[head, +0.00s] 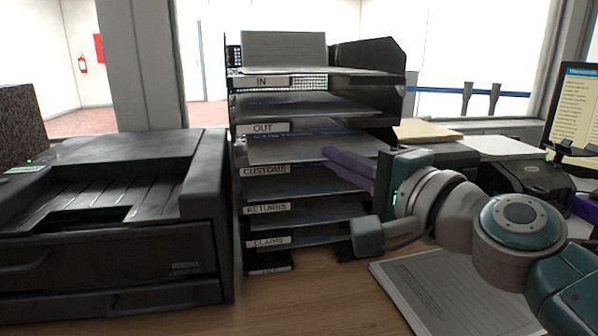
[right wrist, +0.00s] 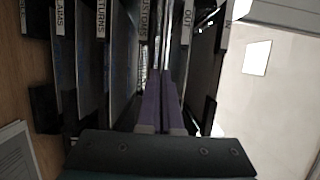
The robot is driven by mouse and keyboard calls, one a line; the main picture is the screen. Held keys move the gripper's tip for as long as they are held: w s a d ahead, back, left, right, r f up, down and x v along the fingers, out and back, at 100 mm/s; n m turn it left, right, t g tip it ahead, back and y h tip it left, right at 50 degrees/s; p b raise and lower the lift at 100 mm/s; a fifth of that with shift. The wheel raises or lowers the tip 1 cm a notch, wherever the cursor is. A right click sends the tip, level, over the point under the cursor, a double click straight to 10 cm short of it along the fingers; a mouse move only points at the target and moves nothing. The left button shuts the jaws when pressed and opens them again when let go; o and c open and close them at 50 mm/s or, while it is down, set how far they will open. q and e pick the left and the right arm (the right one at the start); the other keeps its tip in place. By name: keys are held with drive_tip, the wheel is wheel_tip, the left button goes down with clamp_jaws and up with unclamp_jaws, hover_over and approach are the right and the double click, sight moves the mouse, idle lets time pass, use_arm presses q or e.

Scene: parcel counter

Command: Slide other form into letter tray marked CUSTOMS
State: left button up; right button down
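The black letter rack (head: 393,100) stands mid-view with trays labelled IN, OUT, CUSTOMS, RETURNS and CLAIMS. A pale form (head: 290,151) with blue print at its far edge lies in the slot between the OUT label and the CUSTOMS label (head: 264,170). My right gripper (head: 328,155) reaches into that slot from the right with its purple fingers. In the right wrist view, the fingers (right wrist: 166,75) run between the CUSTOMS and OUT labels with a narrow gap between them. I see no sheet clearly pinched there. My left gripper is out of view.
A black printer (head: 110,210) stands close to the rack's left side. A lined sheet (head: 440,290) lies on the counter at the lower right. Papers (head: 505,145), a black device (head: 535,180) and a monitor (head: 577,105) are behind my right arm.

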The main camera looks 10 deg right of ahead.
drive_tip(key=shift+w, duration=0.2)
drive_tip(key=c, duration=1.6)
unclamp_jaws()
drive_tip(key=c, duration=0.8)
unclamp_jaws()
drive_tip(key=shift+f, duration=0.1)
drive_tip(key=shift+f+b, duration=0.95)
drive_tip(key=shift+b, duration=0.2)
drive_tip(key=shift+s, duration=0.1)
